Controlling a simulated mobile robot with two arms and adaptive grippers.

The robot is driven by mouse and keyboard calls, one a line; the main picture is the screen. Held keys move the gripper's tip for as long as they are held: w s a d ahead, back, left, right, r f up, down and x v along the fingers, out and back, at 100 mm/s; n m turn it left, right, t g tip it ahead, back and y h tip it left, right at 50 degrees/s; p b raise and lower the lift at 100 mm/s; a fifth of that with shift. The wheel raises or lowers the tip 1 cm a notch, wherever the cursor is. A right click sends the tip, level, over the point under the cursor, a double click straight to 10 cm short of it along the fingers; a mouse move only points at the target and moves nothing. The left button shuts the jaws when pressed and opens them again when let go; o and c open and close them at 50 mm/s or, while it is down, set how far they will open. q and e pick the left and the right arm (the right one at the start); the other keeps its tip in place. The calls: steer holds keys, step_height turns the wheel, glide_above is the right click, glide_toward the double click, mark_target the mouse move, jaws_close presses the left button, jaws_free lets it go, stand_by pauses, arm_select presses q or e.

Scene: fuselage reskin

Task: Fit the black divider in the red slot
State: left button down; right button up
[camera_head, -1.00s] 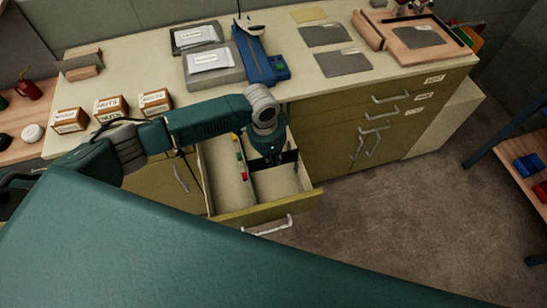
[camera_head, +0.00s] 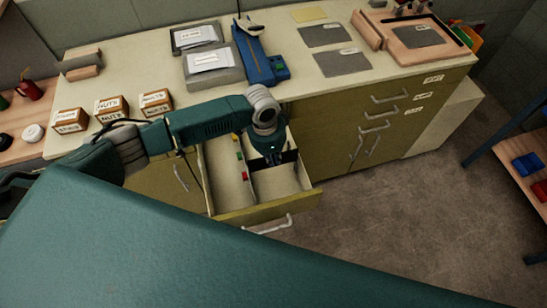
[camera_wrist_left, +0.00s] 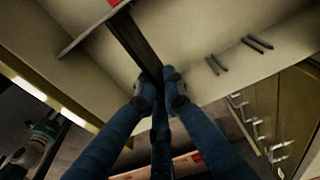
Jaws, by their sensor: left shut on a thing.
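My left gripper (camera_head: 271,160) is down inside the open drawer, in the compartment right of the long partition. It is shut on the black divider (camera_head: 288,157), which spans crosswise there. In the left wrist view, the fingers (camera_wrist_left: 160,90) pinch the near part of the black divider (camera_wrist_left: 137,45). Its far end reaches the grey partition, close to a red mark (camera_wrist_left: 114,2). In the head view a red marker (camera_head: 244,176) sits on the partition, nearer the drawer front than green and yellow ones. Whether the divider's edges sit in any slot cannot be told. My right gripper is not in view.
The open drawer (camera_head: 262,208) sticks out below the counter (camera_head: 300,86). Its left compartment (camera_head: 222,175) looks empty. Dark slot strips (camera_wrist_left: 257,42) show on a drawer wall. Labelled boxes (camera_head: 112,108) and a blue tool (camera_head: 257,62) stand on the counter.

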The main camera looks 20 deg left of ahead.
arm_select(q)
steer(key=shift+p, duration=0.35)
steer(key=shift+f+b, duration=0.6)
steer(key=shift+f, duration=0.35)
steer(key=shift+f+b, duration=1.8)
steer(key=shift+f, duration=1.15)
steer(key=c, duration=1.8)
jaws_free()
step_height(320, 180, up, 12)
steer(key=a, duration=0.1)
steer(key=shift+s, duration=0.45)
steer(key=shift+a, duration=0.1)
